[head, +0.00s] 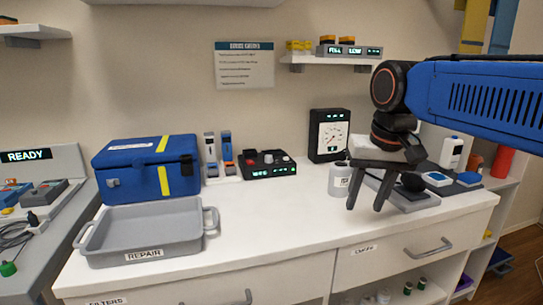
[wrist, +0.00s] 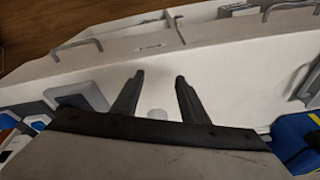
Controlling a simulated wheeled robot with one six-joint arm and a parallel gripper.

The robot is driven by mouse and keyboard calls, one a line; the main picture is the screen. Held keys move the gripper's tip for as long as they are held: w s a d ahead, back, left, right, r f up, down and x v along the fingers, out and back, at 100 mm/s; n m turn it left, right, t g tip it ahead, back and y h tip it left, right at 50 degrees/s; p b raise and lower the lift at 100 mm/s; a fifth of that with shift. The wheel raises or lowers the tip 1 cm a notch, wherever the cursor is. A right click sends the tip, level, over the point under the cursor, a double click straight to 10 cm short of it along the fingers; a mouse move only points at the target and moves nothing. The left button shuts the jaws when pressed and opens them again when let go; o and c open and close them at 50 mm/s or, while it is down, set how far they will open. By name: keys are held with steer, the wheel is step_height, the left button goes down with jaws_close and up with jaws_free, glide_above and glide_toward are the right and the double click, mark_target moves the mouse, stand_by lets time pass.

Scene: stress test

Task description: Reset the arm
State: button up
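My blue arm comes in from the right in the head view. My gripper (head: 366,203) hangs from it, pointing down over the right part of the white counter (head: 285,222). Its two dark fingers are apart with nothing between them. In the wrist view my gripper (wrist: 159,78) also shows with its fingers spread, above the bare counter top. A white labelled jar (head: 338,180) stands just left of and behind the fingers in the head view. I cannot tell how high the fingertips are above the counter.
A grey tray labelled REPAIR (head: 145,238) and a blue case (head: 148,168) stand at the left. A black gauge box (head: 328,135) and a control box (head: 266,164) stand at the back. A grey tray (head: 415,203) lies partly behind my gripper. The counter's middle front is clear.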

steer(key=s+d+f+t, duration=0.1)
steer(key=s+d+f, duration=0.3)
steer(key=s+f, duration=0.3)
steer(key=s+d+f+t, duration=0.1)
steer(key=s+d+f, duration=0.3)
steer(key=s+f, duration=0.4)
step_height(320, 180, down, 3)
steer(key=shift+f+n+h, duration=0.2)
steer(key=shift+n+h, duration=0.1)
